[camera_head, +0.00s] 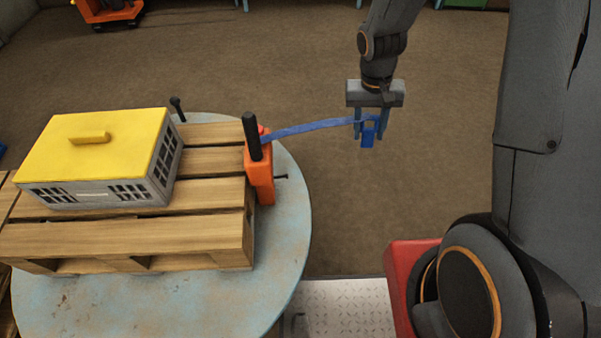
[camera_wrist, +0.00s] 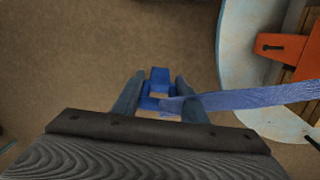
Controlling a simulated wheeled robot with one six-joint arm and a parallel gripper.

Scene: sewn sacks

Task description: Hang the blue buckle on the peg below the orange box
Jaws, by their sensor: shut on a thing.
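My gripper (camera_head: 371,122) is shut on the blue buckle (camera_head: 368,137), out over the floor to the right of the round table. The buckle also shows between the fingers in the wrist view (camera_wrist: 157,88). A blue strap (camera_head: 310,128) runs from the buckle leftward to the orange box (camera_head: 262,184), stretched nearly straight with a slight sag. The orange box is fixed at the pallet's right end, and it shows at the right of the wrist view (camera_wrist: 282,46). A short dark peg (camera_head: 281,177) sticks out to the right from beside the orange box.
A wooden pallet (camera_head: 215,228) lies on the round pale-blue table (camera_head: 285,245). A grey crate with a yellow lid (camera_head: 95,150) stands on it. Dark upright posts stand at the pallet's right end (camera_head: 251,135) and back edge (camera_head: 177,108). The floor around my gripper is clear.

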